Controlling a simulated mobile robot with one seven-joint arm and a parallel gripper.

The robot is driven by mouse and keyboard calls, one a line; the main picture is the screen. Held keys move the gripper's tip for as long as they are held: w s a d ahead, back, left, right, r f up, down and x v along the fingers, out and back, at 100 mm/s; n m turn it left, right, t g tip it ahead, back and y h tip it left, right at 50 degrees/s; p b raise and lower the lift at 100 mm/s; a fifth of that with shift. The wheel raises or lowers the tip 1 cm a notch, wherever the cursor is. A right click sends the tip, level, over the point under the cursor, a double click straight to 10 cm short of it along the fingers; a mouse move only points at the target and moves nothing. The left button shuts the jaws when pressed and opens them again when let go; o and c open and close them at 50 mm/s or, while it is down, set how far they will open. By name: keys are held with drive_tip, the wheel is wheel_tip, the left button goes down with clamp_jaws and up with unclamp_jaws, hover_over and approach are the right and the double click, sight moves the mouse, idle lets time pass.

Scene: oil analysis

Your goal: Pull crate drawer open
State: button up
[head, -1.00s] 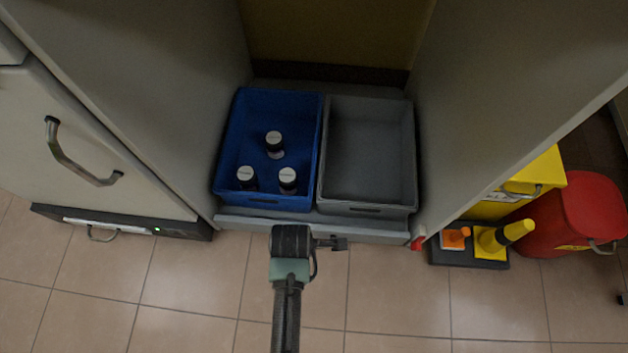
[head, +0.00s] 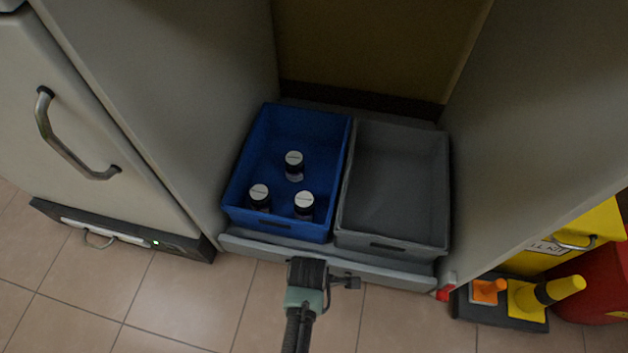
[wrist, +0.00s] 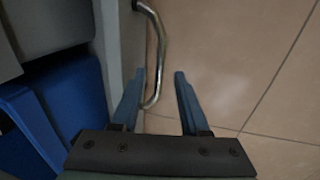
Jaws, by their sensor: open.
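The grey crate drawer (head: 326,263) sits low between two cabinet walls. It carries a blue crate (head: 350,160) on the left and an empty grey crate (head: 395,185) on the right. My gripper shows from above in front of the drawer, with its fingertips hidden in the head view. In the wrist view my open gripper (wrist: 160,74) has a curved metal handle (wrist: 158,40) running between its fingers. The handle's near end lies closer to the left finger, and I cannot tell whether they touch. The drawer's front panel (wrist: 112,45) is left of the handle.
Several items flank the drawer. Three white-capped bottles (head: 294,160) stand in the blue crate. A cabinet with a metal handle (head: 70,145) is at left. Yellow and orange cones (head: 535,293) and a yellow bin (head: 575,235) are at right. The tiled floor in front is clear.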

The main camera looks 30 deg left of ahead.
drive_tip(key=shift+w+f, duration=0.1)
drive_tip(key=shift+f, duration=0.25)
clamp_jaws()
idle(1.3)
